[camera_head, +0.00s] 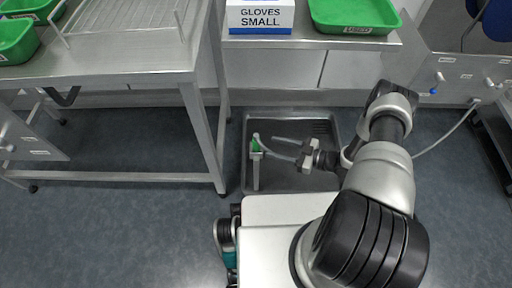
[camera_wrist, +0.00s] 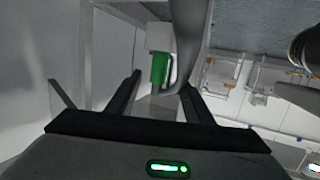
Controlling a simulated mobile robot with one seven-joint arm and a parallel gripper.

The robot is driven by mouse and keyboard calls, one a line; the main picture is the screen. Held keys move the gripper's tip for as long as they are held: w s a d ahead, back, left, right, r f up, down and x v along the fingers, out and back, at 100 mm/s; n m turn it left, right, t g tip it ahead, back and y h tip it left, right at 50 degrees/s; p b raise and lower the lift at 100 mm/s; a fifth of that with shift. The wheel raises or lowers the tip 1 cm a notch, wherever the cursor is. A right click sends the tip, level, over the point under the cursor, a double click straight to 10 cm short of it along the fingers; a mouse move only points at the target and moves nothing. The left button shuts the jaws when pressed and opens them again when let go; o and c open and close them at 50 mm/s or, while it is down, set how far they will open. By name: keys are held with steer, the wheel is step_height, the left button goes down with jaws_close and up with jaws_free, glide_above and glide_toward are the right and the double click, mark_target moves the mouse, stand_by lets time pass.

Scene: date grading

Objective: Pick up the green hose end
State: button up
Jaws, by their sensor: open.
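The green hose end (camera_head: 255,145) sits at the top of a short pale post (camera_head: 256,172) over the grey floor basin. In the wrist view the green hose end (camera_wrist: 160,68) shows as a green block beyond my fingertips, a little left of centre, with a grey curved hose (camera_wrist: 187,50) beside it on the right. My gripper (camera_head: 273,147) is open, its two fingers pointing left toward the post. In the wrist view my gripper (camera_wrist: 162,82) has its fingers apart, with the green piece between their lines. I see no contact, but the exact gap is unclear.
A grey basin (camera_head: 318,126) lies on the floor below my gripper. A steel table (camera_head: 120,80) stands left, its leg near the post. A steel counter (camera_head: 300,44) at the back carries a glove box (camera_head: 260,16) and a green tray (camera_head: 354,14). A pale hose (camera_head: 447,134) hangs at right.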

mark_target(256, 143)
steer(key=b+x, duration=0.1)
steer(key=x, duration=0.7)
steer(key=shift+w+a+f, duration=0.1)
steer(key=shift+w+a, duration=0.1)
steer(key=shift+a, duration=0.1)
jaws_close()
